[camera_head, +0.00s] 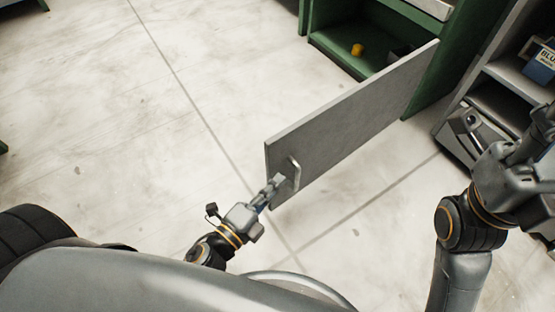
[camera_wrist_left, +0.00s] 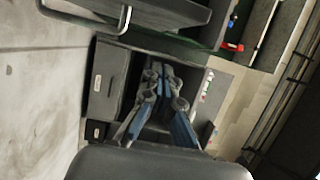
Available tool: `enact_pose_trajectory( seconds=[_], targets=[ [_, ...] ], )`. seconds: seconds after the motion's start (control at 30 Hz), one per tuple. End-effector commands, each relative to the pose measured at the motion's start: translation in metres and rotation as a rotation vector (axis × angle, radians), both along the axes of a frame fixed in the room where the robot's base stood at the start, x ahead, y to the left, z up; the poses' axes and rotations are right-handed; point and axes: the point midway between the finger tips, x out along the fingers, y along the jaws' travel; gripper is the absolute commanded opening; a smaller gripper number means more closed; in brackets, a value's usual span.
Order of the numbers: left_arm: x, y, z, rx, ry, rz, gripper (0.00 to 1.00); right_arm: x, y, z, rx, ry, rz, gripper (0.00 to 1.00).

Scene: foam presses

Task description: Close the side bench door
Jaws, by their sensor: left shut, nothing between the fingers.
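The grey side bench door (camera_head: 345,120) stands wide open, swung out from the green bench (camera_head: 335,50) over the floor. Its bar handle (camera_head: 294,172) is near the free end. My left gripper (camera_head: 274,186) is shut and empty, close beside the handle and the door's free end; I cannot tell whether it touches. In the left wrist view the blue-grey fingers (camera_wrist_left: 162,85) are together, with a bar handle (camera_wrist_left: 100,22) at upper left, apart from them. My right gripper (camera_head: 500,165) is at the right; its finger state is unclear.
Inside the open bench lies a yellow object (camera_head: 357,50) beside a dark one. A grey shelf unit (camera_head: 490,100) with a blue box (camera_head: 538,62) stands at the right, behind my right arm. The pale floor (camera_head: 130,110) left of the door is clear.

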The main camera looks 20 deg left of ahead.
Motion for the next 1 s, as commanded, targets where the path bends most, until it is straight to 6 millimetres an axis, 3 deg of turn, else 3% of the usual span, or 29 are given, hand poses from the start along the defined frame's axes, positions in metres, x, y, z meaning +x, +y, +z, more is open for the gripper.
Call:
enact_pose_trajectory(
  seconds=[0.27, 0.4, 0.6, 1.0],
  targets=[
    [0.051, -0.017, 0.002, 0.002, -0.004, -0.001, 0.00, 0.000, 0.000, 0.001, 0.000, 0.002, 0.000, 0.40],
    [0.061, 0.003, -0.001, 0.005, -0.002, 0.000, 0.00, 0.000, 0.000, -0.001, -0.001, -0.003, -0.001, 0.40],
    [0.069, 0.016, -0.001, 0.001, 0.000, 0.001, 0.00, 0.000, 0.001, 0.000, -0.002, -0.006, -0.001, 0.40],
    [0.070, 0.018, 0.000, -0.001, 0.000, 0.001, 0.00, -0.001, 0.001, 0.001, -0.003, -0.010, 0.000, 0.40]
  ],
)
